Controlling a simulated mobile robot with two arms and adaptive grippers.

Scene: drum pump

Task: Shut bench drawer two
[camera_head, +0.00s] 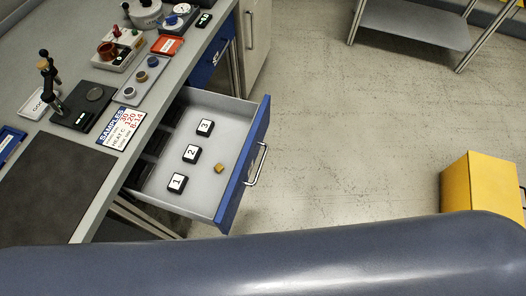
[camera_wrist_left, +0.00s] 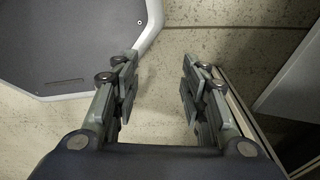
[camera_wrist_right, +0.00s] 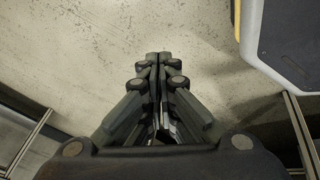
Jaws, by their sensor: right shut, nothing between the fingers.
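The bench drawer (camera_head: 225,121) with a blue front (camera_head: 244,165) and a metal bar handle (camera_head: 257,165) stands pulled far out from the bench in the head view. Inside it lie black blocks numbered 1 (camera_head: 177,183), 2 (camera_head: 191,154) and 3 (camera_head: 205,128), and a small tan cube (camera_head: 219,168). I cannot read which drawer number it is. My left gripper (camera_wrist_left: 158,85) is open and empty above the floor in the left wrist view. My right gripper (camera_wrist_right: 158,58) is shut and empty above the floor in the right wrist view. Neither gripper shows in the head view.
The bench top (camera_head: 118,83) holds a samples card (camera_head: 121,127), a grey tray (camera_head: 139,80), a red tray (camera_head: 167,46) and other items. Another blue drawer front (camera_head: 208,62) is closed. A yellow box (camera_head: 480,184) and a metal shelf (camera_head: 415,25) stand right. The floor between is clear.

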